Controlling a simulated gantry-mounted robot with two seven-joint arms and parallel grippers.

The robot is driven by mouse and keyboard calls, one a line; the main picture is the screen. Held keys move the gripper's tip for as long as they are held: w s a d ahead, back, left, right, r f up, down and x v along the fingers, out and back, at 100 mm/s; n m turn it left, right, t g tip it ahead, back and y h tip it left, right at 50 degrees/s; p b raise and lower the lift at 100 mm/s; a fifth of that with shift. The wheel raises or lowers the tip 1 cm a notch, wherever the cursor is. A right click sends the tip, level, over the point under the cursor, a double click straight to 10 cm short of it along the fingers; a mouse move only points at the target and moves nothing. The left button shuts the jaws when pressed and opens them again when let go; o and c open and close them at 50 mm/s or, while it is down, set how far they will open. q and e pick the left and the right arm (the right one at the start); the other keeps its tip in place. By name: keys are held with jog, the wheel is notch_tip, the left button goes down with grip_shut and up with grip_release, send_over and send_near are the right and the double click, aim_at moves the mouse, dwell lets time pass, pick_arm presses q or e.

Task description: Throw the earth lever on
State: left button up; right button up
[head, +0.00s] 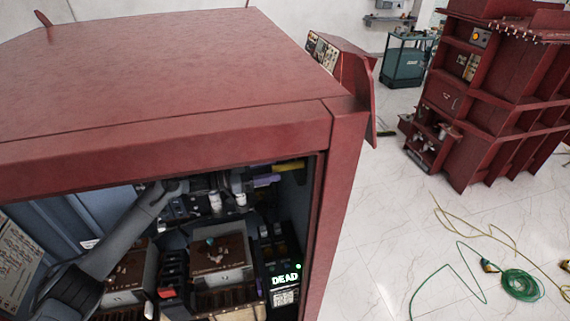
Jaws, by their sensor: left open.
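I look down on a dark red cabinet (165,75) with its front open. My left arm reaches into it from the lower left. My left gripper (186,186) is at the upper middle of the opening, just under the top edge, and is open. A purple and yellow bar-like part (268,175) lies to its right under the top edge. I cannot tell whether this is the earth lever; no other part is clearly that lever. A display reading DEAD (285,279) glows at the lower right of the opening. My right gripper is not in view.
Brown-topped units (218,254) and a red and black part (172,275) fill the cabinet's lower inside. The cabinet's red right post (333,200) bounds the opening. Outside, a green cable coil (521,284) lies on the pale floor, with another red cabinet (500,110) beyond.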

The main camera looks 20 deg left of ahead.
aim_at(300, 164)
pick_arm(q)
jog(key=shift+p+x, duration=0.5)
jog(key=shift+x, duration=1.95)
grip_shut()
